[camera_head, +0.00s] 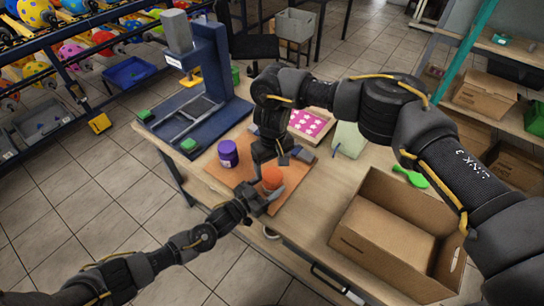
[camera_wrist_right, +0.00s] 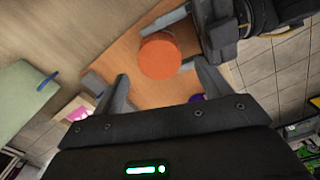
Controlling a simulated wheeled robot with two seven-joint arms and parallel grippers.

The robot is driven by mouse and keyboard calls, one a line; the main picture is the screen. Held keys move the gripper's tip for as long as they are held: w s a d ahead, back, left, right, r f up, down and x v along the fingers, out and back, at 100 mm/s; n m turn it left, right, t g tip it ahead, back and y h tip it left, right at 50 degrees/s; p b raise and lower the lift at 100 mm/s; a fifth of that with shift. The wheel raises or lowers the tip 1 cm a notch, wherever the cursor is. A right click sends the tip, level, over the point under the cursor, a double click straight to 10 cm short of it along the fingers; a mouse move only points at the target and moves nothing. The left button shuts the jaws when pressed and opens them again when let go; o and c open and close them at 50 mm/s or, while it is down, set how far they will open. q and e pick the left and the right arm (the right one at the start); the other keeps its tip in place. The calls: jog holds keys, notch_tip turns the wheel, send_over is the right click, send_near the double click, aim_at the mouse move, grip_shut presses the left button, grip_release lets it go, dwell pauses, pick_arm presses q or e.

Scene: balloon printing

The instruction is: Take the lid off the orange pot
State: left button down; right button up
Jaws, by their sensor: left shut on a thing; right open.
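The orange pot (camera_head: 272,177) stands on the brown board (camera_head: 232,160) near the table's front edge. Its round orange top faces up in the right wrist view (camera_wrist_right: 159,58); I cannot make out a seam between lid and pot. My left gripper (camera_head: 268,192) is shut on the pot, one finger on either side of it in the right wrist view (camera_wrist_right: 168,42). My right gripper (camera_head: 274,157) is open and empty above the pot, its fingers (camera_wrist_right: 166,90) pointing down towards the orange top. The pot's lower part is partly hidden by my left gripper.
A purple jar (camera_head: 228,153) stands left of the pot on the board. A blue press (camera_head: 205,75) stands at the table's back left. An open cardboard box (camera_head: 385,238) is at the right.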

aim_at(272, 175)
jog(key=shift+f, duration=2.1)
